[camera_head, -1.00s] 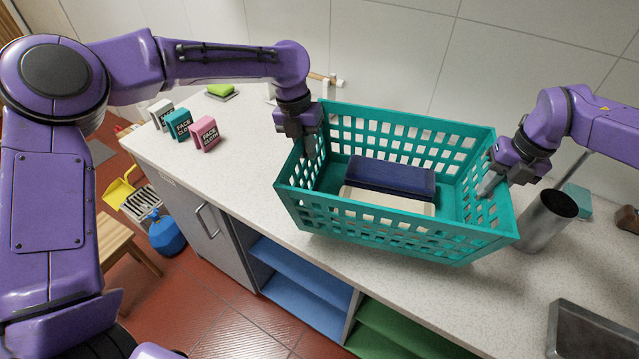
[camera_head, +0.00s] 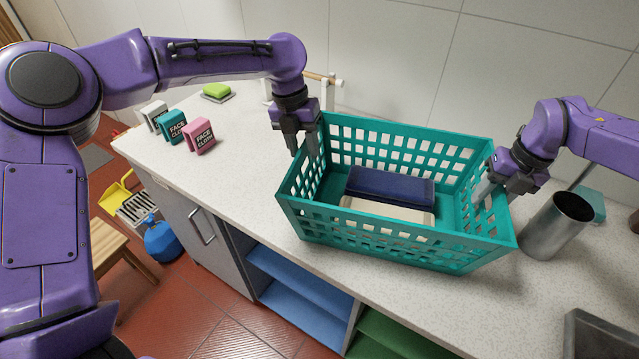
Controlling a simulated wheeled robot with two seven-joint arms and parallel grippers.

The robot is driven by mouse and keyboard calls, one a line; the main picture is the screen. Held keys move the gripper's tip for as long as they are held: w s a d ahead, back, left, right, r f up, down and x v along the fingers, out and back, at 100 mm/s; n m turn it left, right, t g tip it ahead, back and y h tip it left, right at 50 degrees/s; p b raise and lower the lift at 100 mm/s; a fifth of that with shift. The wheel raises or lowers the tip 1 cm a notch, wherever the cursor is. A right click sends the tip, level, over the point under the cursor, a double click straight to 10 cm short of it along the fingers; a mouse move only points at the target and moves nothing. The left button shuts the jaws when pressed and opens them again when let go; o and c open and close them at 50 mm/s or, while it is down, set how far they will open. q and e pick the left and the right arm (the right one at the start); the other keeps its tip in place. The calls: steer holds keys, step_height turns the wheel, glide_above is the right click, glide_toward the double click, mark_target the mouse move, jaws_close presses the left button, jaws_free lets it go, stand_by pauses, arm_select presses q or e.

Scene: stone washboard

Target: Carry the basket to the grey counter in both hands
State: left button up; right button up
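The teal basket (camera_head: 385,245) with grid-like holes stands over the pale speckled grey counter (camera_head: 235,175) and appears to rest on it. It holds a dark blue folded item (camera_head: 390,186) and a cream one (camera_head: 385,210). My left gripper (camera_head: 302,150) is at the basket's left end wall, its two fingers spread apart with a visible gap at the rim. My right gripper (camera_head: 490,190) is at the right end wall, with a finger inside the basket and the rim apparently between its fingers. Its outer finger is mostly hidden.
White, teal and pink face-cloth blocks (camera_head: 199,136) stand on the counter at left, with a green sponge (camera_head: 216,91) behind. A metal cylinder (camera_head: 553,232) stands just right of the basket. A sink edge (camera_head: 590,335) is at lower right. Open blue shelves (camera_head: 300,290) lie below the counter.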

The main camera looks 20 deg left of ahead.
steer(key=shift+s+r, duration=0.15)
steer(key=shift+s, duration=0.1)
steer(key=shift+w+r, duration=0.15)
steer(key=shift+r, duration=0.05)
arm_select(q)
step_height(320, 180, up, 9)
steer(key=a, duration=0.1)
steer(key=shift+s+a, duration=0.15)
steer(key=shift+s, duration=0.25)
arm_select(e)
step_height(320, 180, up, 11)
steer(key=d, duration=0.2)
steer(key=shift+r, duration=0.2)
arm_select(q)
steer(key=shift+f, duration=0.1)
